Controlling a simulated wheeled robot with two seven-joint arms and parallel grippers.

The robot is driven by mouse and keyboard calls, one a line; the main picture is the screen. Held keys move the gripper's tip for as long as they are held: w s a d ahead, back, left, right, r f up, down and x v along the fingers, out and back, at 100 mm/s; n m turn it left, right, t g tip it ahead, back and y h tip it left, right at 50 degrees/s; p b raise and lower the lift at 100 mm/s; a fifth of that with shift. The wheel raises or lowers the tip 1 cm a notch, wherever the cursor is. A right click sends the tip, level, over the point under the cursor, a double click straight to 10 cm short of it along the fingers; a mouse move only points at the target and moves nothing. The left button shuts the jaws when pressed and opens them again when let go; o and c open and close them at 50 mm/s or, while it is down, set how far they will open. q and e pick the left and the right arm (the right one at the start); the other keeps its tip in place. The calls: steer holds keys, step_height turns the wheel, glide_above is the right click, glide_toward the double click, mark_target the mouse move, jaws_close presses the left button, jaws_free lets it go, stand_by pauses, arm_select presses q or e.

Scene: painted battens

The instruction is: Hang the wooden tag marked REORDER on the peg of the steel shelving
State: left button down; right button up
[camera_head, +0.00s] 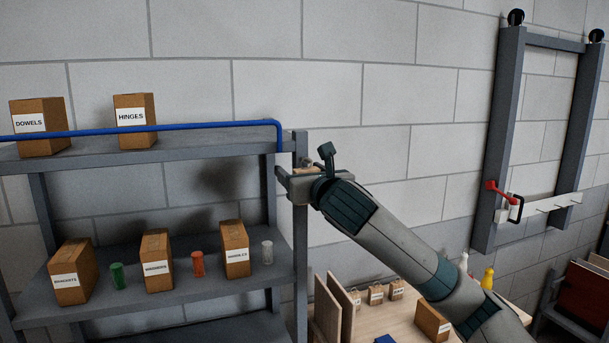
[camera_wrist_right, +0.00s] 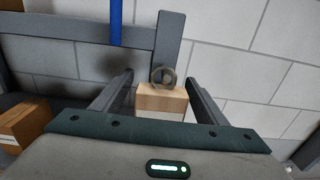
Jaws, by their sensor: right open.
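My right gripper (camera_head: 291,178) is at the top of the right front post of the steel shelving (camera_head: 300,235). In the right wrist view its two fingers (camera_wrist_right: 160,92) stand apart. A pale wooden piece (camera_wrist_right: 161,99), apparently the tag, sits between them with a gap on each side. A grey round ring or peg end (camera_wrist_right: 163,76) shows just above the wood, in front of the shelving post (camera_wrist_right: 167,40). I cannot tell whether the tag bears on the peg, and no REORDER lettering is readable. My left gripper is not in view.
A blue pipe (camera_head: 200,126) runs along the top shelf and bends down near the post. Cartons marked DOWELS (camera_head: 40,127) and HINGES (camera_head: 134,121) stand there. A wooden table (camera_head: 385,326) with panels and small labelled items is below my right arm.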

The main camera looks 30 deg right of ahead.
steer(key=shift+s, duration=0.1)
steer(key=b+v, duration=1.1)
steer(key=v, duration=0.6)
steer(key=shift+b, duration=0.4)
steer(key=shift+a, duration=0.15)
